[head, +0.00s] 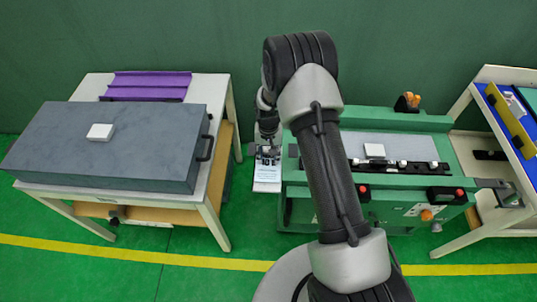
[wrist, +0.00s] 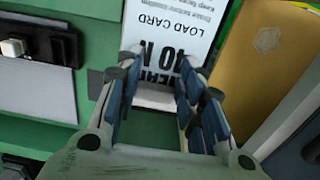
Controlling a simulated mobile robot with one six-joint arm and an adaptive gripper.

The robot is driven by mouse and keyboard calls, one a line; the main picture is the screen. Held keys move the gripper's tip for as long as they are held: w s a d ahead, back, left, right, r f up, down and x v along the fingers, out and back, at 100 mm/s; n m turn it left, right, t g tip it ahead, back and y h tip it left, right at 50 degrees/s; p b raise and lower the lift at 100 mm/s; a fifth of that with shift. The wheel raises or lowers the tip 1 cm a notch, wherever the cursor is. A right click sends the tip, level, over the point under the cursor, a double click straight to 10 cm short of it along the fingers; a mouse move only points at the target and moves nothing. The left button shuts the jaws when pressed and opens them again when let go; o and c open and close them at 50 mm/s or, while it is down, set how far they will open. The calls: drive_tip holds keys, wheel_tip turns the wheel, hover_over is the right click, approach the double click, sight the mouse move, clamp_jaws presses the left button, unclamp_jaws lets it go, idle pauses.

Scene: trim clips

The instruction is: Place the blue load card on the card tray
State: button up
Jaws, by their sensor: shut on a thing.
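The load card (head: 267,174) looks white with dark print, not plainly blue, in the head view. In the wrist view the card (wrist: 172,32) reads "LOAD CARD" upside down. My gripper (head: 267,152) is at the left end of the green machine. In the wrist view its fingers (wrist: 158,100) are shut on the card's pale near end. The card's far end runs out of that view. A purple ridged tray (head: 147,88) lies at the back of the left table; I cannot tell if it is the card tray.
A large grey case (head: 110,148) with a white block (head: 100,132) on it covers much of the left table. The green machine (head: 375,118) stands to the right of my gripper. A side table (head: 492,75) with a blue tray (head: 497,112) is at the far right.

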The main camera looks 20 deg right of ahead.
drive_tip(key=shift+f, duration=0.15)
drive_tip(key=o, duration=0.9)
